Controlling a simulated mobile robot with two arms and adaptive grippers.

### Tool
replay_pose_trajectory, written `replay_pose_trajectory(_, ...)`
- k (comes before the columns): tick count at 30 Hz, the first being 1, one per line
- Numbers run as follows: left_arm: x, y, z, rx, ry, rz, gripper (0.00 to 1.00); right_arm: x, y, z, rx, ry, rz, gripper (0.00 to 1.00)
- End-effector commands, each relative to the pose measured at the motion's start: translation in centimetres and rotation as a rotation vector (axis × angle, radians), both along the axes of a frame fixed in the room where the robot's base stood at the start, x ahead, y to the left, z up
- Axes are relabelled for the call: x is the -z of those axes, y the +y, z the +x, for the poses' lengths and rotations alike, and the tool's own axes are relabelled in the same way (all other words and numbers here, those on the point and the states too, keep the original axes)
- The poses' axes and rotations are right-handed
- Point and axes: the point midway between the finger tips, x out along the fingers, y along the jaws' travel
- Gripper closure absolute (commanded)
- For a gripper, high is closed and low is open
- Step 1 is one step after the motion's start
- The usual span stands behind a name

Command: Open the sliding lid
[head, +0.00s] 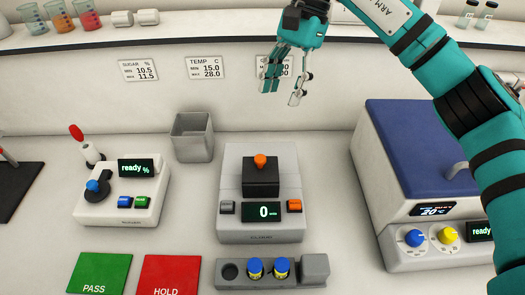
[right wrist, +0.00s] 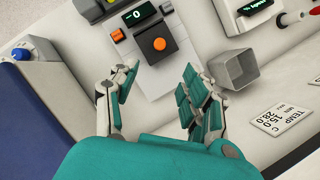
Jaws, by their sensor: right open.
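The grey instrument marked CLOUD (head: 262,232) stands mid-counter, with a black block (head: 261,182) topped by an orange knob (head: 260,160). The knob also shows in the right wrist view (right wrist: 159,44). A bath box at the right has a large blue lid (head: 415,150) with a grey handle (head: 457,171), partly behind my right arm. The lid's edge also shows in the right wrist view (right wrist: 40,115). I cannot tell which part is the sliding lid. My right gripper (head: 284,92) is open and empty, above and behind the CLOUD instrument, touching nothing. My left gripper is out of view.
A grey open bin (head: 193,138) stands left of the CLOUD instrument. A rack (head: 230,284) with yellow-and-blue vials is in front. A white tester (head: 123,205) and the green PASS (head: 100,274) and red HOLD (head: 169,276) mats lie left. A shelf (head: 150,34) runs behind.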

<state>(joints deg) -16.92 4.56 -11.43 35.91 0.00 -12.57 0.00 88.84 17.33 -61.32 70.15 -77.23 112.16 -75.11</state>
Motion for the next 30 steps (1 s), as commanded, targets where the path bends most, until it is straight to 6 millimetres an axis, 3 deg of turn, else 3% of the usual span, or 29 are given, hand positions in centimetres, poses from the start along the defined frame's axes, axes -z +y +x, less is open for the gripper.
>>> replay_pose_trajectory(18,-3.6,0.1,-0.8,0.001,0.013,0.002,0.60,11.6,3.4,-3.5,0.000,0.004,0.001,0.53)
replay_pose_trajectory(24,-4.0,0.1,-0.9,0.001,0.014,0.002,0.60,13.3,3.9,-3.9,0.000,0.001,0.001,0.53)
replay_pose_trajectory(30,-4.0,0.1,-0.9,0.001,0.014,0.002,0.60,13.6,4.0,-4.0,0.000,0.001,0.001,0.53)
